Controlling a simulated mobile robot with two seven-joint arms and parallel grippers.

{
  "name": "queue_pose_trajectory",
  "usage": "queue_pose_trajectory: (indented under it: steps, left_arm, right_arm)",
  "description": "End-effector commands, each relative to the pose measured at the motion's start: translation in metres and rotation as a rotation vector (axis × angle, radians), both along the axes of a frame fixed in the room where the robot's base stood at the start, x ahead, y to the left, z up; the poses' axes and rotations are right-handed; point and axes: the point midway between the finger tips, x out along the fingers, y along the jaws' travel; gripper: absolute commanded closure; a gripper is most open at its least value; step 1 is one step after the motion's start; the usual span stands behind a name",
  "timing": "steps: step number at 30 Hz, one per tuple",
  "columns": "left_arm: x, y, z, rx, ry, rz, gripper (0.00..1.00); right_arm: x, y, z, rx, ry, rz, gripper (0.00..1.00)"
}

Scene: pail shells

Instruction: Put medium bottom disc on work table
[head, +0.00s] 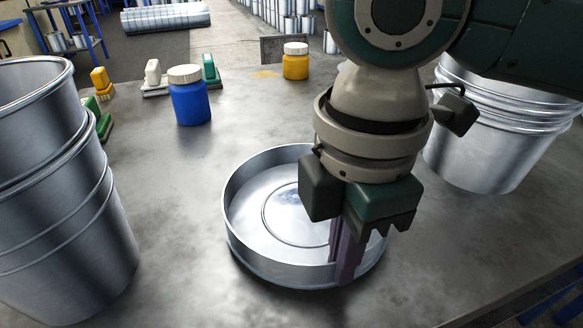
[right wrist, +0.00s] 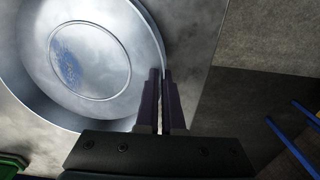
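The medium bottom disc (head: 265,215) is a shallow round metal pan with a raised rim and a ring in its floor. It is at or just above the grey work table (head: 170,185), level and open side up; I cannot tell if it touches. My right gripper (head: 343,262) points down at its near right rim, one purple finger inside and one outside. In the right wrist view the fingers (right wrist: 163,100) are close together on the rim of the disc (right wrist: 95,60). My left gripper is out of view.
Stacked metal pails stand at the left (head: 60,200) and right (head: 490,150). A blue jar (head: 190,103), a yellow jar (head: 295,66) and brushes (head: 208,70) stand farther back. Bare table lies between the left pails and the disc. The table edge (head: 520,288) runs along the right.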

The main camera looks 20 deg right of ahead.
Motion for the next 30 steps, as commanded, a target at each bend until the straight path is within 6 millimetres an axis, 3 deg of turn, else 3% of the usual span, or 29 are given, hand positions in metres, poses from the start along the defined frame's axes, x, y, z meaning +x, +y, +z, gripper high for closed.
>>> queue_pose_trajectory:
  steps: [2,3,10,19,23,30]
  left_arm:
    - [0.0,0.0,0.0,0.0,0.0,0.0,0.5]
    - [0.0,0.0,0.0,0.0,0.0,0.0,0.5]
    - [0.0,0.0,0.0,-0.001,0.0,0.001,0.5]
    - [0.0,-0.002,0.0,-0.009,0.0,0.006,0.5]
    - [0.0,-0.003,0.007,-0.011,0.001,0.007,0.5]
    - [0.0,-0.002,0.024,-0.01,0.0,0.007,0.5]
  right_arm:
    - [0.0,0.0,-0.002,0.001,0.0,0.0,1.0]
    - [0.0,0.0,-0.003,0.001,0.001,0.0,0.92]
    - [0.0,0.0,-0.002,0.0,0.001,0.0,0.66]
    - [0.0,0.0,0.0,0.0,0.0,0.0,0.66]
    - [0.0,0.001,0.018,0.002,-0.001,0.002,0.66]
    - [0.001,0.001,0.074,0.002,-0.003,0.001,0.66]
